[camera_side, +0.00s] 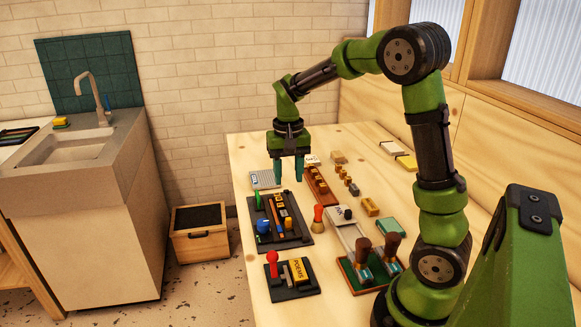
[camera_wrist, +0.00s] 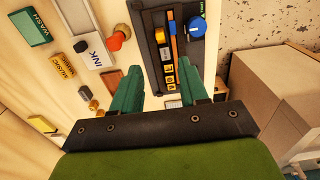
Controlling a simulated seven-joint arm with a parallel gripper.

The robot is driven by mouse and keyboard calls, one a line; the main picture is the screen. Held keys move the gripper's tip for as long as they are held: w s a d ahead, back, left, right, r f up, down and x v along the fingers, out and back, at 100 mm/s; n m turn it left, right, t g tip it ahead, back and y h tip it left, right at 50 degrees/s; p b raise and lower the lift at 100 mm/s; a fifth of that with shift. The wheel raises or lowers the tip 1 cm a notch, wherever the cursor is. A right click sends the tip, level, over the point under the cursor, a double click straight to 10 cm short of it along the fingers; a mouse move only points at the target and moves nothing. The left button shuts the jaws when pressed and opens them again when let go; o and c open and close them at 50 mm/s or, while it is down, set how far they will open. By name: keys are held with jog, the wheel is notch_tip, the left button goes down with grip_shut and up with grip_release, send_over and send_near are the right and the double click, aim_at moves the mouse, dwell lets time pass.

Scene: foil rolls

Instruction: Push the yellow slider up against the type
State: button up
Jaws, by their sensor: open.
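A dark tray (camera_side: 303,239) lies on the table in the side view, and its frame also shows in the wrist view (camera_wrist: 151,22). It holds a row of yellow lettered type (camera_wrist: 169,78). A yellow-orange piece (camera_side: 288,223), which looks like the slider, lies near the type, right of a round blue knob (camera_side: 263,226). The wrist view shows the blue knob (camera_wrist: 196,27) as well, but the slider's exact outline is hard to tell there. My gripper (camera_side: 289,181) points down above the tray's far end. It is open and empty, its fingers apart in the wrist view (camera_wrist: 160,75).
A smaller dark tray (camera_side: 305,291) with a red knob stands nearer the side camera. A red-topped dabber (camera_side: 318,214), a white ink slab (camera_side: 350,235) and a green tray with dark-handled tools (camera_side: 366,285) lie right. Several small blocks lie farther back.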

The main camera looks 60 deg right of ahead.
notch_tip(320, 180, up, 4)
jog(key=shift+f, duration=0.2)
